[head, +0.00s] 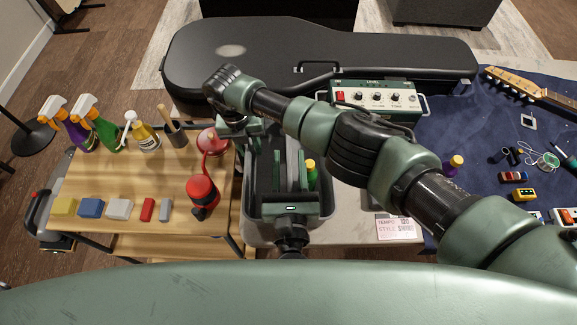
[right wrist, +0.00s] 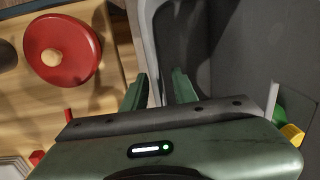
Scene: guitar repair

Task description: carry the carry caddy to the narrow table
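I cannot tell which table is the narrow one. My right gripper (head: 246,132) is at the bin's far left; in the right wrist view its parted fingers (right wrist: 159,90) lie either side of the bin's left rim (right wrist: 148,35). My left gripper (head: 290,172) is at the bin's near end, fingers parted around a grey upright panel; contact is unclear.
A guitar case (head: 260,60) lies behind. A control box (head: 376,97) and a blue mat (head: 455,128) are on the right.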

